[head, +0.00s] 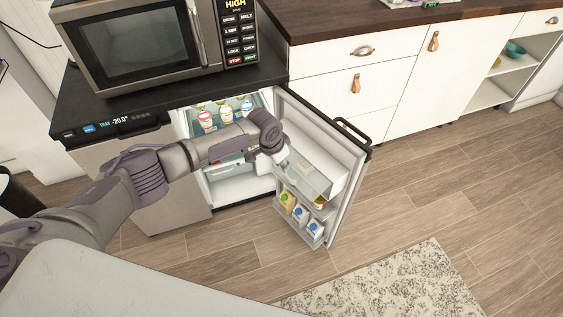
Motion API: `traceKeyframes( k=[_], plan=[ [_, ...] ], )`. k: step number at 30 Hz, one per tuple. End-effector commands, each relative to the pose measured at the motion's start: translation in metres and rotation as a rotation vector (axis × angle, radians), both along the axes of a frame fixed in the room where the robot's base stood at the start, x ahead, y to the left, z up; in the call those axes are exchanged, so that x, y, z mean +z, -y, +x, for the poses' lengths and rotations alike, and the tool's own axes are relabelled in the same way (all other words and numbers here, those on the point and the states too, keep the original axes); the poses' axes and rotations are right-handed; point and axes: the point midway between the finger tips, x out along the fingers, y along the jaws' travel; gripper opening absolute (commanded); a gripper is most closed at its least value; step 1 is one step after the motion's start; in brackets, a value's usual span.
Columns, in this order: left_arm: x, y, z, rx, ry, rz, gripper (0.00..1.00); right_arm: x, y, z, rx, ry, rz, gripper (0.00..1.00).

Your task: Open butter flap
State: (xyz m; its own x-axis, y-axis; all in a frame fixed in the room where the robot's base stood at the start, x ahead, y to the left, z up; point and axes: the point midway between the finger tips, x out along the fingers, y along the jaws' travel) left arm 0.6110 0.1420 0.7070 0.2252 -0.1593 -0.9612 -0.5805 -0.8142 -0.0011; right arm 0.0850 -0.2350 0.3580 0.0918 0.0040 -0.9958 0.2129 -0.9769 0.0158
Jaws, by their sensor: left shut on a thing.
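The small fridge (172,195) stands under the counter with its door (342,195) swung wide open to the right. The butter flap (309,177) is a clear panel at the upper bin on the inner side of the door. It looks tilted, but its exact angle is hard to tell. My left arm reaches across the front of the fridge, and my left gripper (284,159) is at the flap's upper left edge, shut on it. The gripper and wrist hide that edge and part of the fridge inside. My right gripper is out of view.
Cartons (300,214) stand in the lower door bin, and cups (206,119) stand on the fridge shelf. A microwave (150,45) sits on top. White cabinets (350,90) stand behind the door. Wood floor and a patterned rug (385,285) lie clear in front.

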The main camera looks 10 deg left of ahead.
Motion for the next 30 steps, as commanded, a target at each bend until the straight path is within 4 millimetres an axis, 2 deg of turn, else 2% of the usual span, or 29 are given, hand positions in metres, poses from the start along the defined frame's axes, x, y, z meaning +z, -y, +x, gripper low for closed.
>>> traceKeyframes(
  k=[14, 15, 19, 30],
  plan=[
    [0.0009, 0.0003, -0.0005, 0.000, -0.013, 0.008, 0.00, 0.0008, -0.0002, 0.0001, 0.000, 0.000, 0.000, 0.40],
    [0.0009, 0.0003, -0.0005, 0.000, -0.013, 0.008, 0.24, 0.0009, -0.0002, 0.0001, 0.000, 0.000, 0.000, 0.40],
    [0.0010, 0.0004, -0.0004, 0.000, -0.013, 0.008, 0.46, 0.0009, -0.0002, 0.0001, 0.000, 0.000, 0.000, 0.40],
    [0.0054, -0.0003, -0.0007, -0.001, -0.011, 0.007, 0.46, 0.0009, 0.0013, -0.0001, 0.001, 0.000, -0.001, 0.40]
  ],
)
